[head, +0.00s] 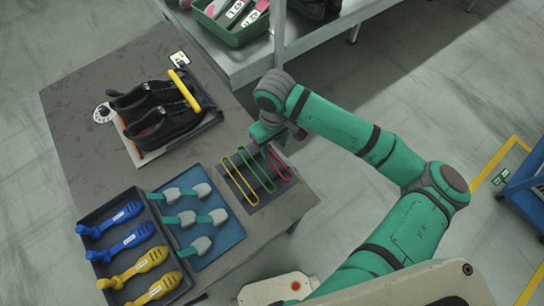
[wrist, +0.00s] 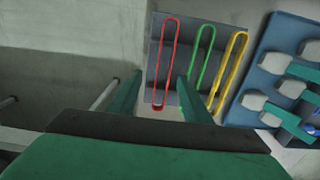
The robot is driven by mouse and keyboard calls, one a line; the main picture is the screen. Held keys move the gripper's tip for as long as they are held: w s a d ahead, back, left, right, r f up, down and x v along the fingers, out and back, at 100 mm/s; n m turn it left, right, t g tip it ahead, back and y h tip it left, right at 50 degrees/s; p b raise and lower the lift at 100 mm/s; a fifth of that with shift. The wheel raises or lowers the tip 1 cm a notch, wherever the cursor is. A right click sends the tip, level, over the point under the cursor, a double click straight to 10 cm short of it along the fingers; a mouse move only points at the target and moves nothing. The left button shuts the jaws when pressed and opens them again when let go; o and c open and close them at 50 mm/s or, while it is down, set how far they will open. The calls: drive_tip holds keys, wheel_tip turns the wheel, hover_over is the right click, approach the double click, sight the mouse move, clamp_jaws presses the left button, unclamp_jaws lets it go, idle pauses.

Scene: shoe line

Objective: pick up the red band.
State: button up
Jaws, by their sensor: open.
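The red band (wrist: 159,107) is a long thin loop lying on a dark grey mat (wrist: 188,98), beside a green band (wrist: 201,58) and a yellow band (wrist: 234,60). In the head view the red band (head: 287,177) is the rightmost of the three, its far end partly hidden by my gripper (head: 270,140). In the wrist view my gripper (wrist: 160,80) is open and empty, its two green fingers on either side of the red band's near end. The fingers look to be above the mat; I cannot tell the exact height.
A blue mat (head: 232,236) with grey-headed green pieces lies left of the bands. A dark tray (head: 82,220) holds blue and yellow shoe forms. Black shoes (head: 160,110) sit on a board farther back. A metal shelf with a green bin (head: 238,37) stands behind.

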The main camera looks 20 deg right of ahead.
drive_tip(key=shift+s+a+f, duration=0.1)
drive_tip(key=shift+a+f, duration=0.1)
drive_tip(key=shift+f, duration=1.1)
drive_tip(key=shift+a+f, duration=0.15)
drive_tip(key=shift+f, duration=1.15)
drive_tip(key=c, duration=1.1)
